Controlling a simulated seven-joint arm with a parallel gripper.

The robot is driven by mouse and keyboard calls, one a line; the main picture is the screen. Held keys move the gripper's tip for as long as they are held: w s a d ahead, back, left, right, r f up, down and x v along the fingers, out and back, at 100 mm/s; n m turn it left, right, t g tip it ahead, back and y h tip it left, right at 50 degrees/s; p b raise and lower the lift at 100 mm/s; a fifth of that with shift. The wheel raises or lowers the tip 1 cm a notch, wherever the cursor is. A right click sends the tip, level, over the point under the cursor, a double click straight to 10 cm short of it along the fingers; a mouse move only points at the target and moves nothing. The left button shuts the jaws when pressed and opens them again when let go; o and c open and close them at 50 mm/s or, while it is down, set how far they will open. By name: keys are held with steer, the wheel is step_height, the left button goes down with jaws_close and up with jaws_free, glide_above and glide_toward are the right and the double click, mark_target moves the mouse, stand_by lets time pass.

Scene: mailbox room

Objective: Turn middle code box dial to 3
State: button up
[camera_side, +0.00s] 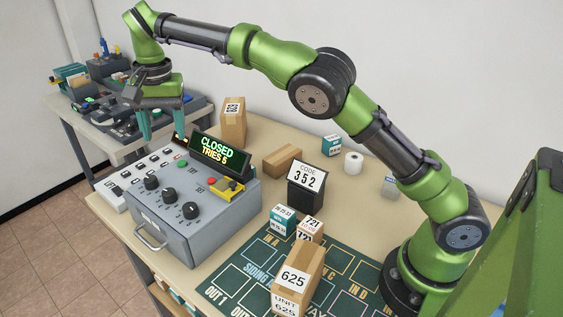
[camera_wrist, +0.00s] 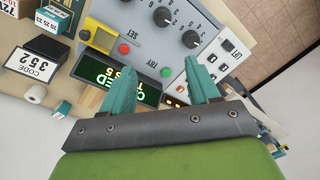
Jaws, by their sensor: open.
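The grey code box (camera_side: 185,235) stands on the table with three black dials on its sloped top. The middle dial (camera_side: 169,194) sits between the other two; it also shows near the top of the wrist view (camera_wrist: 161,16). Its exact setting is too small to read. My gripper (camera_side: 162,137) is open and empty, above and behind the box, apart from the dials. In the wrist view, its two teal fingers (camera_wrist: 160,72) are spread over the display side of the box. The display (camera_side: 213,149) reads CLOSED with a tries line below.
A dark stand with a card (camera_side: 307,180) reads CODE 352. The box also has a green button (camera_side: 182,163), a red button (camera_side: 212,181) and a yellow part (camera_side: 231,190). A white switch panel (camera_side: 120,185) lies left of it. Cartons (camera_side: 297,277) stand to the right.

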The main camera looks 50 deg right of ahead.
mark_target(169, 191)
steer(key=shift+m, duration=0.9)
steer(key=a+f, duration=0.1)
steer(key=f, duration=0.8)
steer(key=a+f, duration=0.1)
steer(key=f, duration=0.4)
steer(key=shift+s+a, duration=0.15)
steer(key=shift+a, duration=0.2)
steer(key=shift+c, duration=0.2)
steer(key=c, duration=1)
